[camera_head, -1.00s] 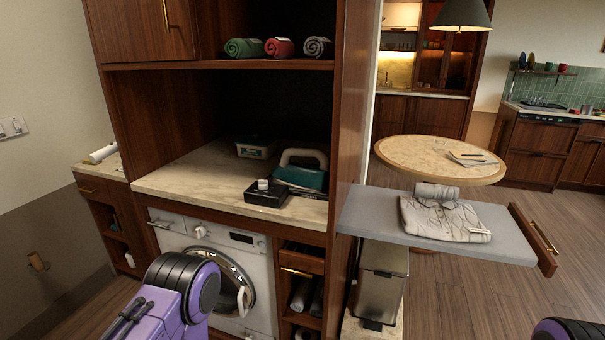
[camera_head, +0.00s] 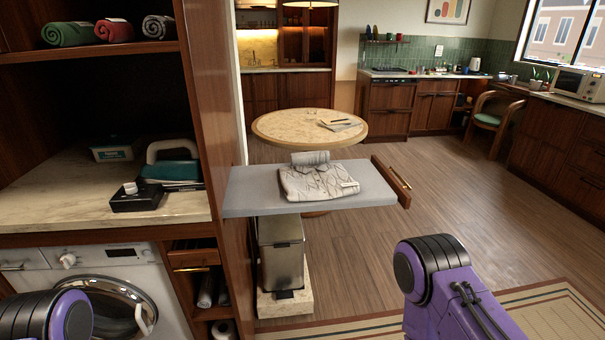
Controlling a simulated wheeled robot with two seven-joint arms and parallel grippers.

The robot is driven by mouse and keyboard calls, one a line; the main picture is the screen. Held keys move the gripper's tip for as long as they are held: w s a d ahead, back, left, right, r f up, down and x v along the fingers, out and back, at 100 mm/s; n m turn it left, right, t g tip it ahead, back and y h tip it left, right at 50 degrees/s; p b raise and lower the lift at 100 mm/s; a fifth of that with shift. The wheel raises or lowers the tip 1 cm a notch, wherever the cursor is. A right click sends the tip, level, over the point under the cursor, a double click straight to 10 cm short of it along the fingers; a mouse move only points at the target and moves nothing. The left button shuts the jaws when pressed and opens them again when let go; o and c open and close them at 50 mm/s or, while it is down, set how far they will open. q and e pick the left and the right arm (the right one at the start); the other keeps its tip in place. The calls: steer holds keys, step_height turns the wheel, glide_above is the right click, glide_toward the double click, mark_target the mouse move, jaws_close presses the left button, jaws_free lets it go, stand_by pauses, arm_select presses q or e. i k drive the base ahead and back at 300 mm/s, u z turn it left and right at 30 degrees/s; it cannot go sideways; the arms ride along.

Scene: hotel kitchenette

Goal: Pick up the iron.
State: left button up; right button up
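The iron (camera_head: 172,170), teal with a pale grey handle, sits on the marble counter in the wooden alcove at the left, above the washing machine. A black box-shaped thing (camera_head: 137,197) with a white knob is in front of it, nearer the counter edge. Purple and black links of my two arms show at the bottom left and the bottom right. Neither gripper is in view, and nothing of mine touches the iron.
A grey pull-out board (camera_head: 245,193) with a folded shirt (camera_head: 315,181) juts out right of the cabinet's side panel (camera_head: 212,95). A metal bin (camera_head: 281,252) stands below it. A white and teal tub (camera_head: 115,150) is behind the iron. The wooden floor at right is open.

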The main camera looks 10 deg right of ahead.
mark_target(187, 168)
steer(key=u, duration=2.2)
steer(key=i, duration=1.35)
steer(key=z, duration=2.45)
